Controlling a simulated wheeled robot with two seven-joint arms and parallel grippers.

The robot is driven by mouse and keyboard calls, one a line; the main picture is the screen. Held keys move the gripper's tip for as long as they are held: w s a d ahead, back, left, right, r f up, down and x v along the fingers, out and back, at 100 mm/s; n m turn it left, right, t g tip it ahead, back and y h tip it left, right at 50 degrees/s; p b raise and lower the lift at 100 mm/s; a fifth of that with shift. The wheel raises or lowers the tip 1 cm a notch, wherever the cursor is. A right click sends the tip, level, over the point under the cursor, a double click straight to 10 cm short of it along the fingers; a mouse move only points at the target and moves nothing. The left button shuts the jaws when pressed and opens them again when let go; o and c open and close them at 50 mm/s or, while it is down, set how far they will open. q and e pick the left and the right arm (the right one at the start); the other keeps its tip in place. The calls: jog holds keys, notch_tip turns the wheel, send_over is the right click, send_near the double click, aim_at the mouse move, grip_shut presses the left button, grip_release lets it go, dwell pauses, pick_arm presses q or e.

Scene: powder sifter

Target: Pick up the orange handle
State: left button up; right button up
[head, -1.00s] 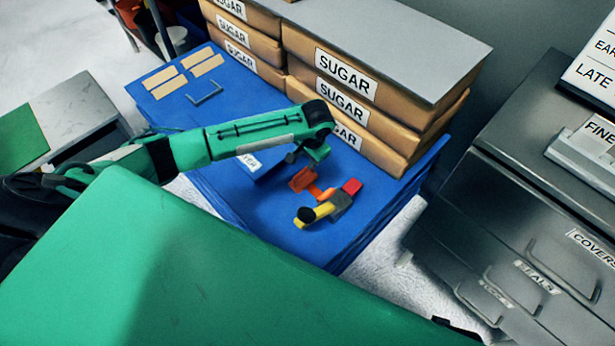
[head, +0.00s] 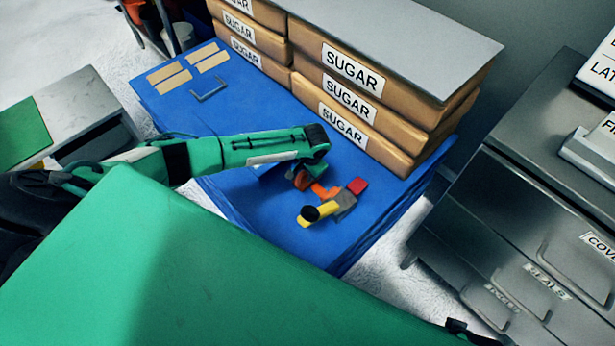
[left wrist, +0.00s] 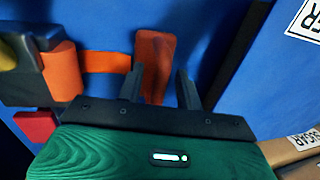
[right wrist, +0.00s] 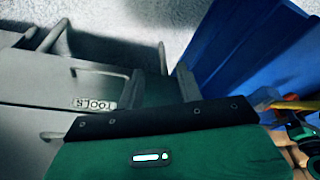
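The orange handle (left wrist: 155,58) is a dark orange upright grip, joined by an orange bar to a tool with grey, yellow and red parts. In the head view the tool (head: 343,198) lies on the blue surface, and the handle is partly hidden by my left gripper (head: 303,178). In the left wrist view my left gripper (left wrist: 160,88) is open, its fingertips on either side of the handle's lower end; I cannot tell whether they touch it. My right gripper (right wrist: 162,85) is open and empty, facing grey drawers.
Stacked sugar bags (head: 345,95) stand behind the tool on the blue platform (head: 235,105). A grey drawer cabinet (head: 530,215) is at the right; its drawers (right wrist: 60,90) show in the right wrist view. A blue side wall (right wrist: 245,45) is near my right gripper.

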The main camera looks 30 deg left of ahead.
pick_arm(q)
grip_shut()
jog(key=shift+r, duration=0.15)
